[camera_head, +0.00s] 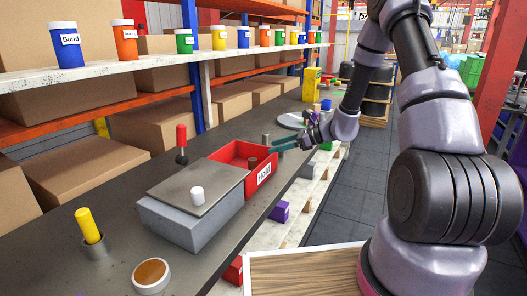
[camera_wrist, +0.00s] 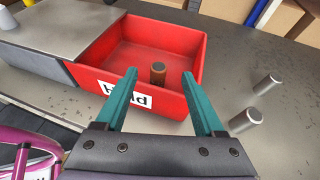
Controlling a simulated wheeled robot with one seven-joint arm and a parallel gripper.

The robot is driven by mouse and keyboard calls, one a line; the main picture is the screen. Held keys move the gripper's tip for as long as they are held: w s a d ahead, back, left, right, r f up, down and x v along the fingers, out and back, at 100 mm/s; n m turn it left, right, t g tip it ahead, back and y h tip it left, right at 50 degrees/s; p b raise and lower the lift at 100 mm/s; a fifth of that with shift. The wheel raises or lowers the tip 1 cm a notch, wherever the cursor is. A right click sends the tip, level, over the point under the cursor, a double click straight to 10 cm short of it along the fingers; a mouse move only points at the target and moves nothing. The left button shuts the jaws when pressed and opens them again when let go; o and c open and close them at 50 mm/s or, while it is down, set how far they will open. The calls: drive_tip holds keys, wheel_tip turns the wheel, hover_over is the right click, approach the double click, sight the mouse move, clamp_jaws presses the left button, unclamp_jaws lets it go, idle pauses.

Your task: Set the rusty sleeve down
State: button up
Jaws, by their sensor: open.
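In the head view the sleeve (camera_head: 253,163) shows inside the red bin (camera_head: 228,152), whose label reads "Hold". My gripper (camera_wrist: 159,73) is open, with its teal fingers pointing toward the bin and the sleeve framed between the tips in the wrist view. In the head view my gripper (camera_head: 274,147) is at the bin's right side, apart from the sleeve, with nothing held.
A grey block with a metal plate (camera_head: 190,205) bearing a white cylinder (camera_head: 197,195) adjoins the bin. Two grey metal cylinders (camera_wrist: 246,120) stand beside the bin. A yellow-handled tool (camera_head: 88,226), a red-handled tool (camera_head: 181,145) and an amber dish (camera_head: 151,274) are on the bench.

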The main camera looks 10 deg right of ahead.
drive_tip(key=s+d+r+n+g+h, duration=0.1)
drive_tip(key=s+r+n+h, duration=0.1)
drive_tip(key=s+r+n, duration=0.55)
drive_tip(key=s+d+r+n+g+h, duration=0.2)
drive_tip(key=s+r, duration=0.3)
drive_tip(key=r, duration=0.5)
drive_tip(key=s+d+r+n+t+h, duration=0.3)
drive_tip(key=s+r, duration=0.3)
drive_tip(key=s, duration=0.2)
drive_tip(key=s+d+r+n+t+h, duration=0.2)
drive_tip(key=s+d+r+n, duration=0.3)
drive_tip(key=s, duration=0.3)
drive_tip(key=shift+s+r+t+h, duration=0.15)
drive_tip(key=shift+r+t+h, duration=0.35)
drive_tip(key=shift+h, duration=0.4)
drive_tip(key=shift+d+r, duration=0.1)
